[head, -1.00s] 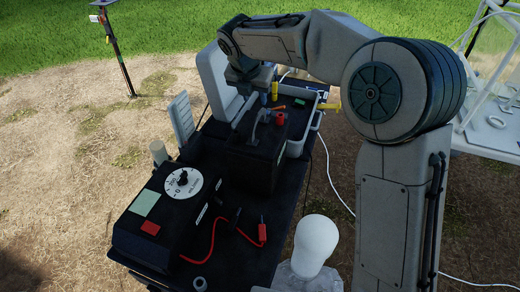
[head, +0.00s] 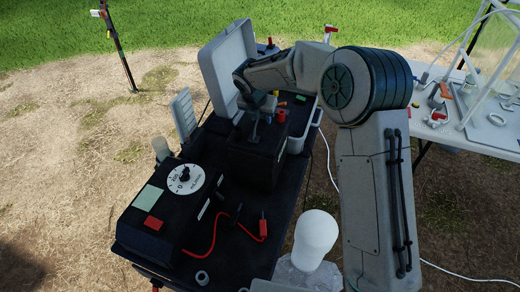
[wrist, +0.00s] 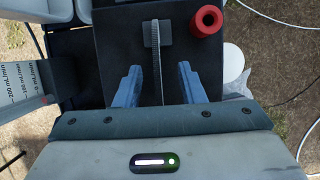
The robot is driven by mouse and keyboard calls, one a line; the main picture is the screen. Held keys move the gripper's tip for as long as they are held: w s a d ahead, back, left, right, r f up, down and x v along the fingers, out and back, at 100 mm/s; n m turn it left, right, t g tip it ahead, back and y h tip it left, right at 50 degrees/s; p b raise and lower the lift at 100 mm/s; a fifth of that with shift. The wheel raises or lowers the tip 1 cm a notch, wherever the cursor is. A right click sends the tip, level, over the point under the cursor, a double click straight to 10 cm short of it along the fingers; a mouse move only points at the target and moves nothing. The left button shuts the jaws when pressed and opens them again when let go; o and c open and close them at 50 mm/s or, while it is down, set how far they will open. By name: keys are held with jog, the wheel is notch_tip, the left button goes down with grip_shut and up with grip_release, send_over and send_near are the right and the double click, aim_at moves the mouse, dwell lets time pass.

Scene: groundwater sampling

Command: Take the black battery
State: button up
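The black battery (head: 250,160) is a box standing on the dark table, with a strap-like handle on top and a red terminal (head: 282,116) near its far right corner. In the wrist view the battery top (wrist: 188,50) lies below my gripper, with the handle (wrist: 156,55) and the red terminal (wrist: 206,20) in sight. My gripper (wrist: 158,72) is open, its two blue fingers on either side of the handle with gaps between. In the head view my gripper (head: 255,118) is just above the battery. Contact between fingers and handle does not show.
A black meter box with a white dial (head: 185,180) stands nearer on the table, with a red lead (head: 215,240) beside it. A white bottle (head: 316,236) stands at the front right.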

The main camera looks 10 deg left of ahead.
jog(key=shift+w+f, duration=0.1)
jog(key=shift+f, duration=0.15)
grip_shut()
dwell(1.2)
jog(key=shift+w+a+r, duration=0.1)
jog(key=shift+w+r, duration=0.1)
jog(key=shift+r, duration=0.15)
